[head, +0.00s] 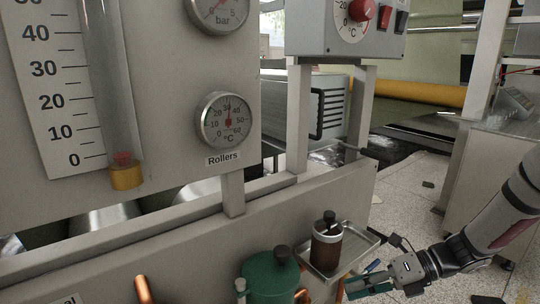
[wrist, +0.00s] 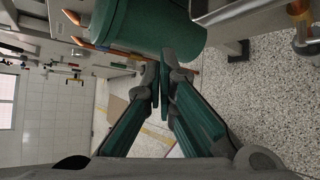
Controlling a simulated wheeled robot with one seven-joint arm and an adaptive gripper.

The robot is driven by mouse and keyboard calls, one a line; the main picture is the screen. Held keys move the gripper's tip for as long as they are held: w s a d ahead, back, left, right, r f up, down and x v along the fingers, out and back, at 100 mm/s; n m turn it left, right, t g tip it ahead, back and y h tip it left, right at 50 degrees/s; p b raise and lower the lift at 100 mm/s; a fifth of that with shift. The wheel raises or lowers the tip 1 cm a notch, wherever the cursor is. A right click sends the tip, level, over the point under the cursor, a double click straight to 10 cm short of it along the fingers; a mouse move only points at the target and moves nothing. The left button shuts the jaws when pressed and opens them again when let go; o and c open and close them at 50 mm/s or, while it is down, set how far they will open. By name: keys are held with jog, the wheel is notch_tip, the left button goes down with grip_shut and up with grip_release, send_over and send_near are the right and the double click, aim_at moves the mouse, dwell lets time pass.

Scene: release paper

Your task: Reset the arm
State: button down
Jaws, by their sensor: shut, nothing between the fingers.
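My arm comes in from the right in the head view. My gripper (head: 352,287) is low in that view, to the right of the green pot (head: 270,278) and below the metal tray (head: 365,250). In the wrist view my gripper (wrist: 166,72) has its teal fingers together at the tips, with nothing seen between them. The green pot (wrist: 150,25) stands just past the fingertips there. I cannot tell whether they touch it.
A brown jar (head: 327,249) with a black knob stands on the tray. Copper pipes (head: 144,289) rise near the pot, and a copper rod (wrist: 105,50) runs close to the fingertips. The machine panel (head: 170,130) with gauges fills the left. Speckled floor (head: 410,200) is open at right.

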jog(key=s+a+r+n+g+h, duration=0.4)
jog(key=s+r+n+h, duration=0.3)
jog(key=s+r+n, duration=0.65)
jog(key=s+d+r+n+t+h, duration=0.1)
jog(key=s+d+n+t+h, duration=0.15)
jog(key=s+n, duration=0.6)
jog(key=s+d+r+n+t+h, duration=0.1)
jog(key=s+d+r+n+h, duration=0.15)
jog(key=s+n, duration=0.55)
notch_tip(320, 180, up, 22)
jog(key=n+t+p, duration=0.1)
jog(key=t+p, duration=0.2)
jog(key=p, duration=1.9)
jog(key=shift+w+a+r+n+h, duration=0.25)
jog(key=shift+w+a+n+h, duration=0.05)
jog(key=shift+w+h, duration=0.15)
jog(key=shift+t, duration=0.25)
